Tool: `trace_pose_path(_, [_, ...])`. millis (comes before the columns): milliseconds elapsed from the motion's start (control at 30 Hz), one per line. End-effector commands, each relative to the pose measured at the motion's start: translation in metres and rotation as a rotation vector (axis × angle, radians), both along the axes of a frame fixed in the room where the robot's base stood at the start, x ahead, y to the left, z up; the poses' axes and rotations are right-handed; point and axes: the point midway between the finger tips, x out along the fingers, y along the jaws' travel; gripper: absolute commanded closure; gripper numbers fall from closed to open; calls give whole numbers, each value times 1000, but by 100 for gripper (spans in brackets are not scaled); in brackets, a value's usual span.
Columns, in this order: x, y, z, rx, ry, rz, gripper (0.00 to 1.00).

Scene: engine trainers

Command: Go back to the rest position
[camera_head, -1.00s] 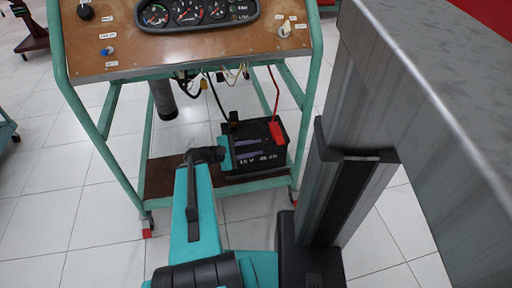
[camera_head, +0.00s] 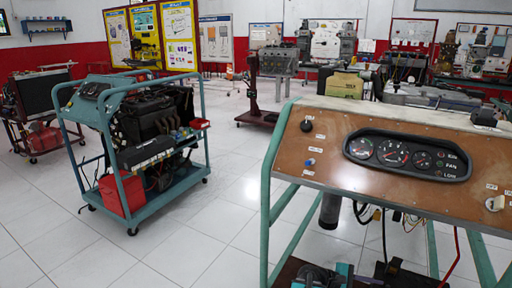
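The rest of my arm is out of the frame. The near trainer has a brown panel (camera_head: 330,178) with gauges, knobs and a key switch, on a green frame (camera_head: 266,205). A dark battery (camera_head: 400,276) with a red cable is partly cut off below.
A second trainer on a teal wheeled cart (camera_head: 135,215) carries an engine and a red box (camera_head: 121,193) at the left. A red trainer (camera_head: 40,105) stands farther left. White tiled floor (camera_head: 215,240) lies clear between the left cart and the near trainer.

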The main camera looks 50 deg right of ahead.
Motion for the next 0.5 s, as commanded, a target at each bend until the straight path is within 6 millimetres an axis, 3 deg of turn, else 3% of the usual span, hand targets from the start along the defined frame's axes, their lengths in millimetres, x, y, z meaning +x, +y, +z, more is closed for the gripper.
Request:
trace_pose_path(200, [62,21,9,33,5,113,73])
trace_pose_path(500, [134,65,3,104,-15,237,73])
